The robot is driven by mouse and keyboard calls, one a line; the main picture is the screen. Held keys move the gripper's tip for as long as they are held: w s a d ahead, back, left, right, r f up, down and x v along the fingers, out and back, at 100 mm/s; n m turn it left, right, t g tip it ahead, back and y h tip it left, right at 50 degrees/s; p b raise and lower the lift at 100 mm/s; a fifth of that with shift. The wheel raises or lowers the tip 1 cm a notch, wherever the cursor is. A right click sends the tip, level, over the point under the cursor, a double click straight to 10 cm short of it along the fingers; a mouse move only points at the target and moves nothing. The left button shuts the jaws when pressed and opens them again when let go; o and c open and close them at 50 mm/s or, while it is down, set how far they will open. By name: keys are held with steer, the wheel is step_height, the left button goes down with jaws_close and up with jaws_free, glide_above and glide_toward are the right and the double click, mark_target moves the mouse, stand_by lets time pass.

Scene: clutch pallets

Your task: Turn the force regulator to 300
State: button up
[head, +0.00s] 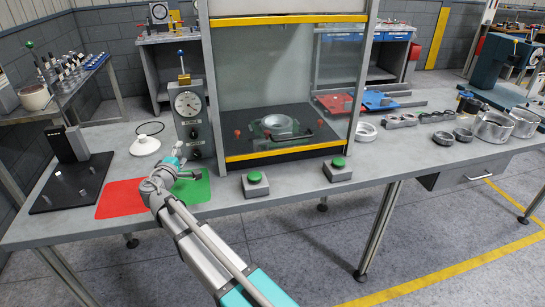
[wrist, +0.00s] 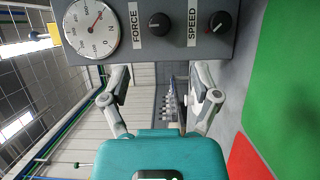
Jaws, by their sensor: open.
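The grey control box (head: 192,125) stands on the table left of the press, with a round white dial on its front. In the wrist view, which is turned sideways, the dial (wrist: 91,25) has a red needle; its exact reading is too small to tell. The black force regulator knob (wrist: 159,24), labelled FORCE, sits beside the dial, and the black SPEED knob (wrist: 220,22) is farther right. My gripper (wrist: 161,75) is open and empty in front of the box, its fingers apart below the knobs in the picture. It also shows in the head view (head: 182,163), close to the box's lower front.
A red mat (head: 121,198) and a green mat (head: 194,190) lie under and beside my gripper. A white round object (head: 145,146) stands left of the box. The press frame (head: 222,90) is to the right, with green buttons (head: 254,177) in front of it.

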steer(key=s+d+m+g+h+p, duration=0.2)
steer(key=d+m+g+p, duration=0.2)
steer(key=d, duration=1)
steer(key=s+d+r+m+g+h+p, duration=0.1)
steer(key=d+m+g+p, duration=0.4)
steer(key=d, duration=1)
steer(key=s+h+p, duration=0.1)
steer(key=p, duration=0.2)
steer(key=shift+s+d+r+g+p, duration=0.15)
steer(key=shift+d+r+g+p, duration=0.15)
steer(key=shift+p, duration=0.1)
steer(key=shift+f, duration=0.1)
steer(key=s+d+f+m+g+y, duration=0.3)
steer(key=s+d+g, duration=0.1)
steer(key=s+d, duration=0.3)
steer(key=s+d+f+m+g+y, duration=0.3)
steer(key=s+d+f+m+g, duration=0.1)
steer(key=s+d, duration=0.4)
steer(key=shift+s+d+y, duration=0.2)
steer(key=shift+s+y, duration=0.2)
steer(key=shift+s, duration=0.7)
steer(key=shift+f, duration=0.1)
